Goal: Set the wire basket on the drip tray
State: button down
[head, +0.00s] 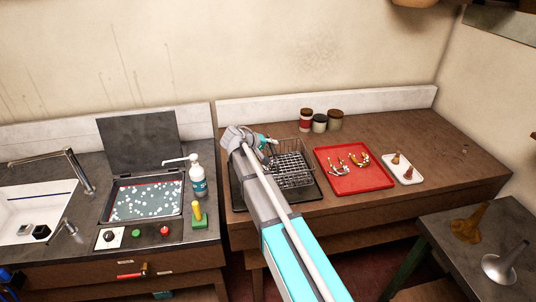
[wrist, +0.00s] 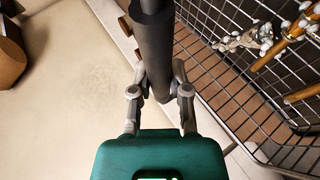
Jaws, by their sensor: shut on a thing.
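The wire basket (head: 292,170) is a grey mesh basket over the dark drip tray (head: 302,198) on the brown bench. Whether its bottom touches the tray I cannot tell. My gripper (head: 266,141) is at the basket's back left. In the wrist view my gripper (wrist: 159,78) is shut on the basket's thick dark handle (wrist: 154,45). The basket's mesh (wrist: 225,95) fills the right of that view, with silvery and orange-brown parts showing behind the wires. My arm hides part of the drip tray.
A red tray (head: 365,183) with brass parts stands just right of the drip tray, then a white tray (head: 414,176). Several jars (head: 319,123) stand behind. Left are a bubbly bath (head: 147,200), a pump bottle (head: 198,182) and a sink (head: 28,205). The bench's right end is clear.

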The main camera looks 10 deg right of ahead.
jog(key=shift+w+f+b, duration=0.1)
jog(key=shift+f+b, duration=1.3)
jog(key=shift+f, duration=0.25)
jog(key=c, duration=0.6)
grip_release()
jog(key=shift+r, duration=0.15)
jog(key=shift+p+v, duration=3.15)
jog(key=shift+v, duration=2.8)
